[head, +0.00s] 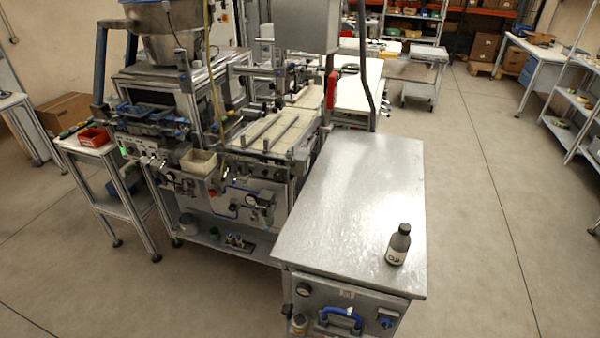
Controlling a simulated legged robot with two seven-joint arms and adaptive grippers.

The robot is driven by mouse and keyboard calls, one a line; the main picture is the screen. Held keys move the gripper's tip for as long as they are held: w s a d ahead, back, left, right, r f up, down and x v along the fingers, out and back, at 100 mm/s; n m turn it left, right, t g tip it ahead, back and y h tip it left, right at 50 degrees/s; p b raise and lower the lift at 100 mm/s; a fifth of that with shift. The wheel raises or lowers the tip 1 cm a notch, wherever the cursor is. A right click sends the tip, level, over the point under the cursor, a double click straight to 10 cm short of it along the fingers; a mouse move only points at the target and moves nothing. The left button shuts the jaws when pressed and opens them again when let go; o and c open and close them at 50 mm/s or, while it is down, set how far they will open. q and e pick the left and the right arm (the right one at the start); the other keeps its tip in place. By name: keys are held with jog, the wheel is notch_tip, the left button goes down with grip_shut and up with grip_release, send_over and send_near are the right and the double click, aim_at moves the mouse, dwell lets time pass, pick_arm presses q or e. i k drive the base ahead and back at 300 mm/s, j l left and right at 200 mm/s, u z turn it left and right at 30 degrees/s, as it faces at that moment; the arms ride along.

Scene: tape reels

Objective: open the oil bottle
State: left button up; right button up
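A dark oil bottle (398,246) with a pale label reading "Oil" stands upright on a bare metal table top (350,185). It is close to the right edge, toward the near corner. A dark grey cap (404,229) sits on its top. Neither of my grippers is in the head view, and nothing touches the bottle.
A large machine (215,120) with a metal hopper adjoins the table on the left. A cabinet front with a blue handle (340,318) is below the near edge. The table top around the bottle is clear. Open floor (470,210) lies to the right, with shelves (575,100) beyond.

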aim_at(399, 242)
jog(key=z, duration=0.45)
jog(key=j+z, duration=1)
jog(key=j, duration=0.6)
jog(key=k+j+z, duration=0.1)
jog(key=j, duration=0.3)
jog(key=k+j, duration=0.1)
jog(key=j, duration=0.35)
jog(key=z, duration=0.05)
